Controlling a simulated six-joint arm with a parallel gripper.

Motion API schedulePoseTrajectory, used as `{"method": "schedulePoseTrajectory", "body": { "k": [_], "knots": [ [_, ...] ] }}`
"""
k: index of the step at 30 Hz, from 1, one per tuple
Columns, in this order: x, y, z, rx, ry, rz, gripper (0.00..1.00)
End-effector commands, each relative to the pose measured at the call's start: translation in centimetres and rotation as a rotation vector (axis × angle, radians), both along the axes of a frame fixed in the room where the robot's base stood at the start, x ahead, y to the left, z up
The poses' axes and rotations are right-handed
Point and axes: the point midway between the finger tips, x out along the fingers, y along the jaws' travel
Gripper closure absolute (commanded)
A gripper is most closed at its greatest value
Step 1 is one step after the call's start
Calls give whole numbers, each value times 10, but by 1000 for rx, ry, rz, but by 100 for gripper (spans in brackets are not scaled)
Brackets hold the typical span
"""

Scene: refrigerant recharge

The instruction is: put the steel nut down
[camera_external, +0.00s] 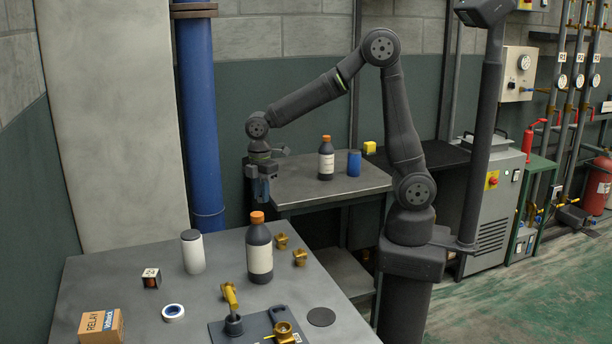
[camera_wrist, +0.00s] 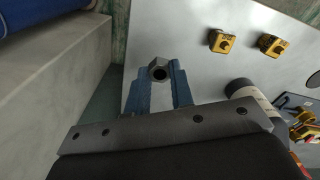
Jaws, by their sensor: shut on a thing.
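My gripper (camera_external: 262,192) hangs downward at the far end of the front table (camera_external: 140,245), above its surface level. In the wrist view its two blue fingers (camera_wrist: 160,80) are closed on a grey steel nut (camera_wrist: 158,69), a hexagonal piece with a dark round hole. The nut sits between the fingertips. The grey table top (camera_wrist: 200,75) shows beyond it, and the table's edge runs close to the left finger. In the external view I cannot make out the nut at the fingertips.
Two brass fittings (camera_external: 281,241) (camera_external: 300,257), an orange-capped dark bottle (camera_external: 259,252) and a white cylinder (camera_external: 193,252) stand on the front table. A back bench (camera_external: 300,188) carries another bottle (camera_external: 326,160). A blue pipe (camera_external: 200,120) rises left of the gripper.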

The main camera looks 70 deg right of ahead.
Motion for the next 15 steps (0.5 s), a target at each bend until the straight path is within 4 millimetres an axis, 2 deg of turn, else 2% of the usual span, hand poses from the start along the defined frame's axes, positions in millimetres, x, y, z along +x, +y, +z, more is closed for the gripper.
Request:
{"method": "schedulePoseTrajectory", "body": {
  "k": [5, 12, 15],
  "knots": [
    [37, 14, 4, 1, -1, -24, 100],
    [103, 46, 6, 1, 0, -75, 100],
    [122, 56, 5, 1, 0, -91, 100]
  ]
}}
